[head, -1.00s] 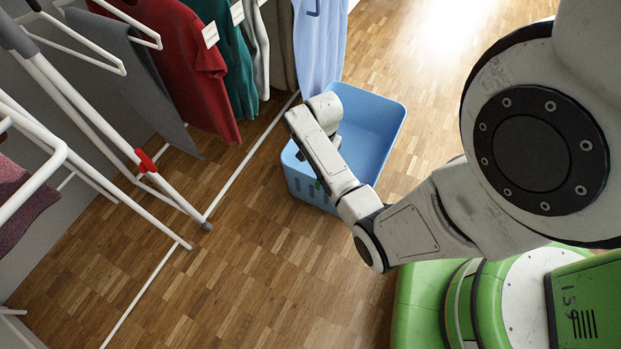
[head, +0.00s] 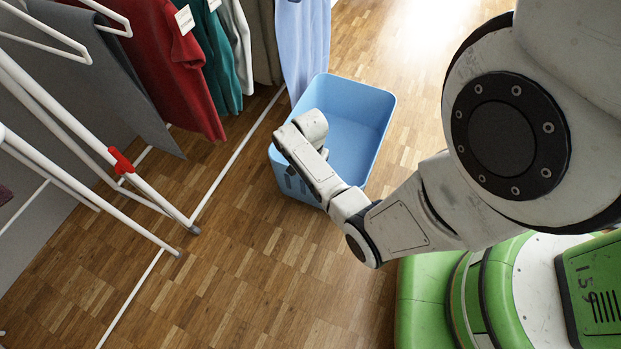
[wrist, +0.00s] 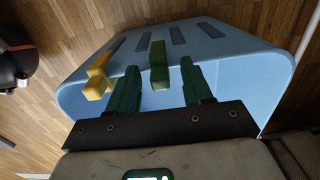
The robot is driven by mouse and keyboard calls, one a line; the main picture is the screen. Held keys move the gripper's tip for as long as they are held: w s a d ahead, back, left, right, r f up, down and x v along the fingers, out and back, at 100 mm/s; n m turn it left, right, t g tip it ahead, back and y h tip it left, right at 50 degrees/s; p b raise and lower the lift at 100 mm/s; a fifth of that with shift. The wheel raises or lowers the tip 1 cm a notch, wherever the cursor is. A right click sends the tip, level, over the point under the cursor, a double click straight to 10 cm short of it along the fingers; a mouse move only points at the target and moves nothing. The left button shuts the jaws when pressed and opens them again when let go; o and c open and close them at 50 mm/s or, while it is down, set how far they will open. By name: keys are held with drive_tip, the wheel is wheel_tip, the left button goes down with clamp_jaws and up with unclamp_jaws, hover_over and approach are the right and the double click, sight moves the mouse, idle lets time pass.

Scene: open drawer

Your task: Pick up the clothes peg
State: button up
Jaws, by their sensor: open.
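A green clothes peg (wrist: 159,66) stands out at the rim of the light blue basket (wrist: 225,55) in the wrist view and seems clipped there. A yellow clothes peg (wrist: 98,76) sits to its left on the same rim. My gripper (wrist: 160,72) is open, with one teal finger on each side of the green peg and a visible gap on both sides. The yellow peg is outside the left finger. In the head view, the end of my arm is over the near left side of the basket (head: 365,140); it hides the pegs and my fingers.
A white drying rack (head: 150,195) with a red clip (head: 120,161) stands at the left. A red garment (head: 170,70), a teal one and a light blue one (head: 302,45) hang behind and left of the basket. Wooden floor (head: 220,290) in front is clear.

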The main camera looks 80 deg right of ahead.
clamp_jaws()
idle(0.4)
drive_tip(key=shift+r, duration=0.15)
drive_tip(key=shift+r+p, duration=0.45)
drive_tip(key=shift+r, duration=0.15)
wheel_tip(320, 180, up, 2)
drive_tip(key=shift+r+p, duration=0.2)
drive_tip(key=shift+p, duration=0.45)
drive_tip(key=s+a+r+p, duration=0.4)
drive_tip(key=s+r+p, duration=0.2)
drive_tip(key=s+r, duration=0.3)
drive_tip(key=s, duration=0.4)
drive_tip(key=shift+s+p, duration=0.2)
drive_tip(key=shift+p, duration=0.2)
